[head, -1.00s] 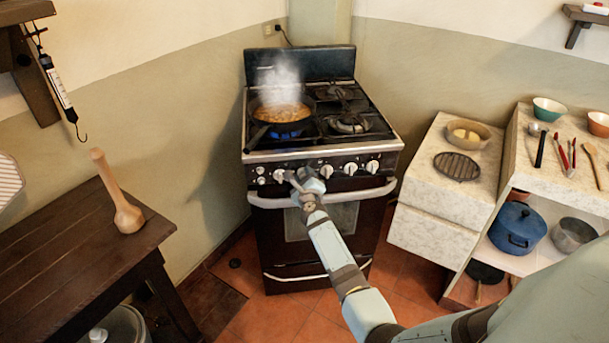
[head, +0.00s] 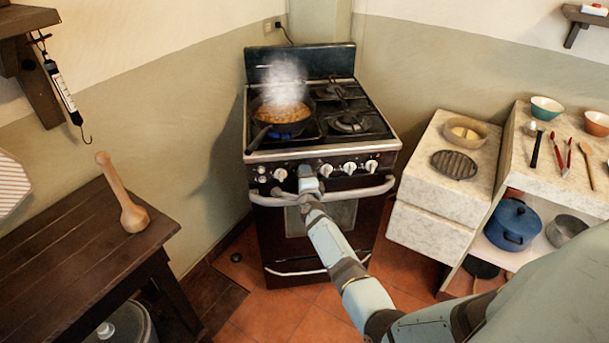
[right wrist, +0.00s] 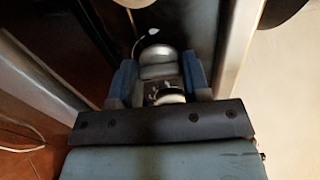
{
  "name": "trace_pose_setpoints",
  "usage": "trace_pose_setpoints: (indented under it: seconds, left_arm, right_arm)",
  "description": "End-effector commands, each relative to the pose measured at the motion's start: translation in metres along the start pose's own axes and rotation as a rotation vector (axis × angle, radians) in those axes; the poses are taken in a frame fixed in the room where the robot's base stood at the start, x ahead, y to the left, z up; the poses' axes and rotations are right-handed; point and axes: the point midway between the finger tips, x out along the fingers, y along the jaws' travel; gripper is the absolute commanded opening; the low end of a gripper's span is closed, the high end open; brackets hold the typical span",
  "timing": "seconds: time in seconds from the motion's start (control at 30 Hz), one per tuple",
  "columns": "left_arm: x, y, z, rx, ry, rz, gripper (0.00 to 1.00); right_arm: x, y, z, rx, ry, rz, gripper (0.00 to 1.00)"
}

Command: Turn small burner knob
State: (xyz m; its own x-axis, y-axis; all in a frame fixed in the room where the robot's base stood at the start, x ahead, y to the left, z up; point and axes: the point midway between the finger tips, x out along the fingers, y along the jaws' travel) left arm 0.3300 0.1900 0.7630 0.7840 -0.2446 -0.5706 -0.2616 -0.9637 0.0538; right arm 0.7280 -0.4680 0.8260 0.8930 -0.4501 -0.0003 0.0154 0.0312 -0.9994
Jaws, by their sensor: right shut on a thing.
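The stove (head: 320,190) stands against the back wall with a row of round silver knobs on its front panel. My right gripper (head: 305,173) is at this panel, left of its middle, and hides the knob there. In the right wrist view its blue-grey fingers (right wrist: 158,78) stand on either side of a silver knob (right wrist: 158,55) and are shut on it. A knob (head: 280,174) shows just left of the gripper and another (head: 326,170) just right. Which burner each knob serves cannot be told. My left gripper is out of view.
A steaming pan of food (head: 283,115) sits on the left burner, its handle pointing forward. The oven handle bar (head: 355,191) runs just below the knobs. A wooden table (head: 85,240) is at left; a pale counter (head: 458,135) is at right.

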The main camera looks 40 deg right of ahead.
Motion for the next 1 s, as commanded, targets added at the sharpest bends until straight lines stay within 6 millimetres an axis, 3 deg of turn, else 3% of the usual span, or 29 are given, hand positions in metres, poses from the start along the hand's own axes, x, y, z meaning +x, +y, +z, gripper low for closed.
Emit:
trace_pose_setpoints:
  seconds: [0.57,0.6,0.7,1.0]
  left_arm:
    - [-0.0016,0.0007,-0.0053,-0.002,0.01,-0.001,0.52]
    - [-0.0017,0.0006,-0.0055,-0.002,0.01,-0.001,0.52]
    - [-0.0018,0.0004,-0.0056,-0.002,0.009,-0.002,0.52]
    - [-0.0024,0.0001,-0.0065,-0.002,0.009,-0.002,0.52]
  right_arm:
    - [0.0002,-0.0003,-0.0005,-0.036,0.001,-0.001,0.19]
    - [0.0002,-0.0003,-0.0005,-0.036,0.001,-0.001,0.45]
    - [0.0002,-0.0003,-0.0004,-0.035,0.001,-0.001,0.68]
    - [-0.0013,-0.0006,-0.0001,-0.035,0.0,0.0,0.68]
